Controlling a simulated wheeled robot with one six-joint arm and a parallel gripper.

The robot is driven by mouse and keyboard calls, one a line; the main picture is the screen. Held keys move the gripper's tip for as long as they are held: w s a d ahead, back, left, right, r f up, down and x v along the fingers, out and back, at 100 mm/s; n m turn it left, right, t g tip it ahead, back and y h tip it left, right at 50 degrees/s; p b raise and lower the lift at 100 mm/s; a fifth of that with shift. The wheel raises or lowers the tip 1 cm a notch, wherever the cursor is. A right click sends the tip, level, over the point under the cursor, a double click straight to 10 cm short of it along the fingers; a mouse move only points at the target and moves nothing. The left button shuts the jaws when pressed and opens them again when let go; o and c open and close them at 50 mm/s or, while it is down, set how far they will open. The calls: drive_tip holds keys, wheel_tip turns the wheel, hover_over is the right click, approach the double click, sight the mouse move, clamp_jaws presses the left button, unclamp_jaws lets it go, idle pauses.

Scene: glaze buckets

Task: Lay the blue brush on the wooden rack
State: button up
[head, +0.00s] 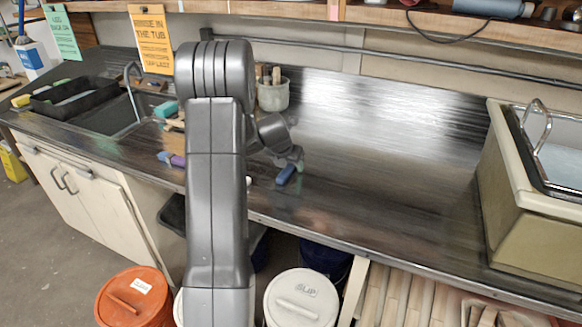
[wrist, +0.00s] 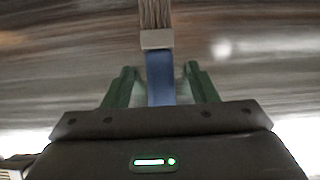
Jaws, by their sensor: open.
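The blue brush shows in the wrist view (wrist: 161,78) with a blue handle, a pale ferrule and brown bristles pointing away from me. Its blue handle also shows in the head view (head: 286,174) on the metal counter. My gripper (wrist: 160,70) is open, with one green finger on each side of the handle; a small gap shows on both sides. In the head view my gripper (head: 294,161) is just above the brush, partly hidden by my wrist. Brown wood, perhaps the wooden rack (head: 176,140), shows left of my arm, mostly hidden by it.
A grey pot (head: 273,96) with handles in it stands behind my arm. A purple-handled item (head: 174,160) and a teal item (head: 166,109) lie left of my arm. A large basin (head: 535,200) stands at the right. The counter's middle right is clear.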

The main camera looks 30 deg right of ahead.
drive_tip(key=c, duration=1.1)
drive_tip(key=shift+r, duration=0.1)
drive_tip(key=shift+c, duration=0.2)
